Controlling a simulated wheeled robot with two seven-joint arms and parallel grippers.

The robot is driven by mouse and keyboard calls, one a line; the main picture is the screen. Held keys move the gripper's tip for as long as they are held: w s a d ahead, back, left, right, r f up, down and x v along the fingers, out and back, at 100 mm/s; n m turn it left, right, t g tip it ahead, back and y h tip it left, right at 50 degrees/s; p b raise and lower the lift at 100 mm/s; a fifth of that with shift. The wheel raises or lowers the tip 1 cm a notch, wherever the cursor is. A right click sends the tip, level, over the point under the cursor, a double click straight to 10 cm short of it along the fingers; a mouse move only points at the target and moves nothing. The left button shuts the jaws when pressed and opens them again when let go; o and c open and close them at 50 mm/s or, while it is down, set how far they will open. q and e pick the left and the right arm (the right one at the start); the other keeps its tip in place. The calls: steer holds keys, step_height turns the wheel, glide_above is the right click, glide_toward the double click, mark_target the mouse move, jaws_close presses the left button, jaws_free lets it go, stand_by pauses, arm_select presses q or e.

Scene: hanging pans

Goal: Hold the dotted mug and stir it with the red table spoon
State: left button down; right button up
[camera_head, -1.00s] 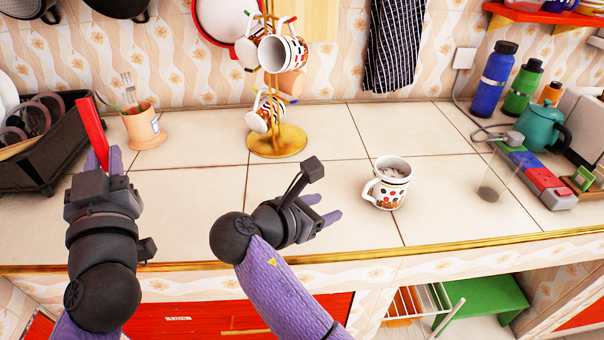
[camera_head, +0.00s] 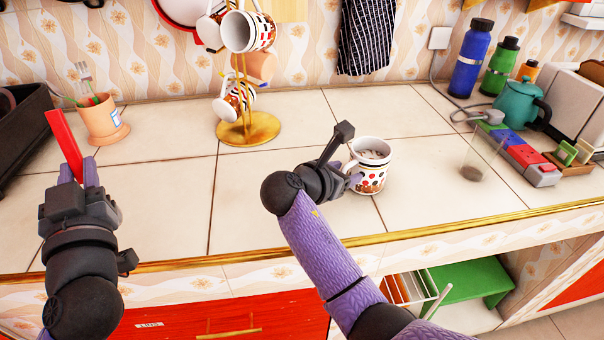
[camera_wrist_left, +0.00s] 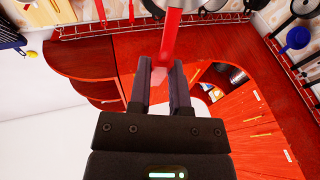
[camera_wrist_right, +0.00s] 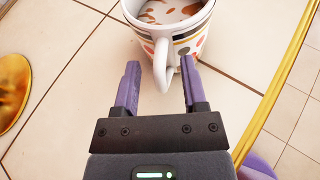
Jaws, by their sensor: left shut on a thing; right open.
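The dotted mug (camera_head: 371,166) stands upright on the tiled counter, with brown and white contents inside. In the right wrist view the mug (camera_wrist_right: 185,45) has its handle (camera_wrist_right: 161,65) pointing at my right gripper (camera_wrist_right: 160,80). That gripper is open, with one finger on each side of the handle. My right gripper (camera_head: 352,178) also shows beside the mug in the head view. My left gripper (camera_head: 80,172) is shut on the red table spoon (camera_head: 66,143), which sticks up from the fingers. The spoon (camera_wrist_left: 168,40) runs out of the top of the left wrist view, its far end hidden.
A gold mug stand (camera_head: 247,130) with several hanging mugs stands at the back. An orange utensil cup (camera_head: 103,122) is behind my left gripper. A clear glass (camera_head: 477,160), a teal kettle (camera_head: 519,103) and bottles stand to the right. Counter left of the mug is clear.

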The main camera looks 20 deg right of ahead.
jaws_close()
stand_by(2.3)
